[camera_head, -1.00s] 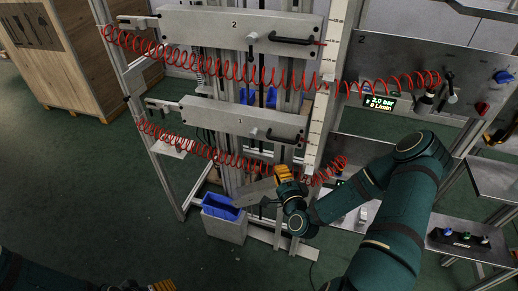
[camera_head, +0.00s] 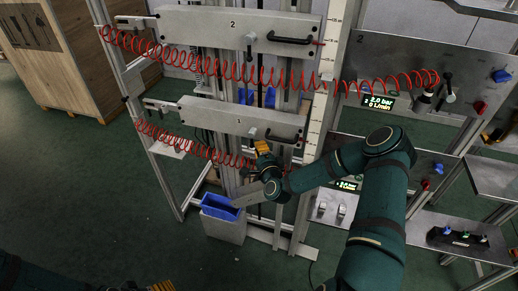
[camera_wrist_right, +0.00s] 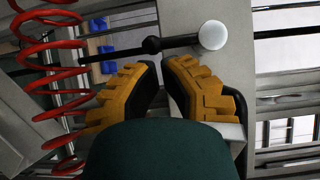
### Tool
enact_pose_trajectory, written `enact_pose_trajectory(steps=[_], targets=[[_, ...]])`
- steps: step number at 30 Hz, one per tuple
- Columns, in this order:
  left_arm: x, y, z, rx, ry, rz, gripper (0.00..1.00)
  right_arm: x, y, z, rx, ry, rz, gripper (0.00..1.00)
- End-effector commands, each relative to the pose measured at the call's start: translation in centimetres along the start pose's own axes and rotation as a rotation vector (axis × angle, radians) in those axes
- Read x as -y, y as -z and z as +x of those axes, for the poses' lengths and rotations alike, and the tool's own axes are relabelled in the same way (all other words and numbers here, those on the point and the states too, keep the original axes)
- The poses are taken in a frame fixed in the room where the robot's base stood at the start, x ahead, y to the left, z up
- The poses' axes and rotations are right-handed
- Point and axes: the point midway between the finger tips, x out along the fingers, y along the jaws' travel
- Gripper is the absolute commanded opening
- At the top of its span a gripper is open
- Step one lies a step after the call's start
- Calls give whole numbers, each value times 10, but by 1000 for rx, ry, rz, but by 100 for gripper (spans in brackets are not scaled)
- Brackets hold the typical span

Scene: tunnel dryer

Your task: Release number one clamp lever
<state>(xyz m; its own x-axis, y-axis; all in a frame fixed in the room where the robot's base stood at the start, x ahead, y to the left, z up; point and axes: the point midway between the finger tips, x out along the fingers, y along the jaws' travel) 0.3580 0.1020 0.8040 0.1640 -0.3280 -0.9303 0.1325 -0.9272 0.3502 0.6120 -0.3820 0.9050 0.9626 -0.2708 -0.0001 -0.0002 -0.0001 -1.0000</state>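The grey plate marked 1 (camera_head: 205,117) is the lower of two plates on the frame. Its clamp lever (camera_head: 253,131) is a small lever on a pale round hub, near the plate's middle. In the right wrist view the pale hub (camera_wrist_right: 213,35) and the lever's black ball end (camera_wrist_right: 152,45) lie just beyond the fingertips. My right gripper (camera_head: 262,146) is close below the lever. In the right wrist view my right gripper (camera_wrist_right: 163,66) has its yellow-padded fingers a little apart, with nothing between them. Only a yellow bit of my left gripper (camera_head: 162,286) shows at the bottom edge.
A red coiled hose (camera_head: 185,147) runs in front of plate 1, close to my right gripper; it shows at left in the wrist view (camera_wrist_right: 40,70). A black handle (camera_head: 284,138) sits right of the lever. A blue bin (camera_head: 219,207) stands below. Plate 2 (camera_head: 190,25) is above.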

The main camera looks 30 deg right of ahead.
Motion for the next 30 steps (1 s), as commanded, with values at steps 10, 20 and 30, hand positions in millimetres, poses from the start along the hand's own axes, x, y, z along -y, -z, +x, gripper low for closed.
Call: enact_pose_trajectory(steps=[10, 20, 30], targets=[[0, 0, 0, 0, 0, 0, 75, 0, -3, 3, -1, 0, 0, 0], [3, -4, 9, 7, -1, 2, 75, -3, -4, 2, -1, 22, 32, 0], [6, -8, 17, 16, -2, 5, 75, -4, -5, 1, -1, 50, 75, 0]])
